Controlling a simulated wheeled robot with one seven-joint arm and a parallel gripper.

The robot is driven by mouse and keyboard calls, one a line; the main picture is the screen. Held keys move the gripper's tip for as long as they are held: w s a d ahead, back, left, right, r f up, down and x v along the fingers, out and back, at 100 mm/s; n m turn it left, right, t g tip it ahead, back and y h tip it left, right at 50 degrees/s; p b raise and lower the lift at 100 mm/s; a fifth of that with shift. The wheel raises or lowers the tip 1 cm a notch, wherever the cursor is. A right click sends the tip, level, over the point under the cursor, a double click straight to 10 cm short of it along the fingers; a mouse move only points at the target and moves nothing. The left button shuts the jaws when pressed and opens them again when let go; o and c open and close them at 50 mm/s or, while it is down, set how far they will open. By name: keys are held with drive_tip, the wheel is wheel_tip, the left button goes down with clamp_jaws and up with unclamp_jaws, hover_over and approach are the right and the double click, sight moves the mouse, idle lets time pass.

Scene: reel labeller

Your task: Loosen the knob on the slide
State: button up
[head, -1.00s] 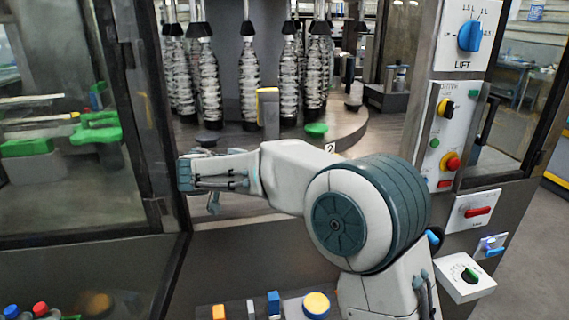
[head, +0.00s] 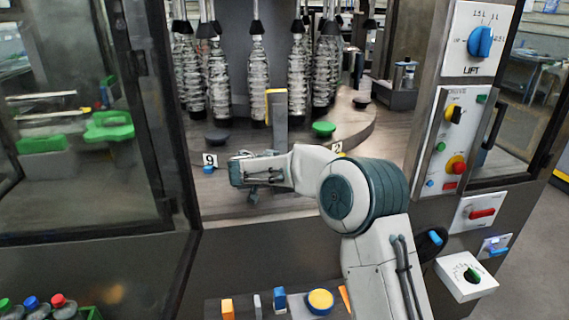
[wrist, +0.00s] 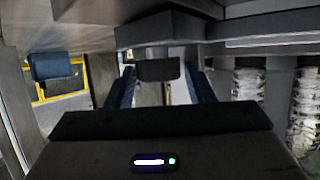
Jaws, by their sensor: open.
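My gripper (head: 240,172) is over the machine's grey deck at the front, pointing left in the head view. In the wrist view its two blue fingers (wrist: 160,88) are apart, with a dark block-like part (wrist: 158,69) in the gap beyond them; I cannot tell whether they touch it. Another dark blue block (wrist: 51,65) is at the left of that view. I cannot tell which is the slide's knob.
Several clear bottles (head: 258,80) hang behind a grey post (head: 277,110). A control panel (head: 445,140) with switches stands at the right. A glass door (head: 80,120) is at the left. Coloured buttons (head: 320,301) are at the lower front.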

drive_tip(key=c, duration=0.7)
drive_tip(key=shift+d, duration=0.1)
drive_tip(key=shift+b, duration=0.3)
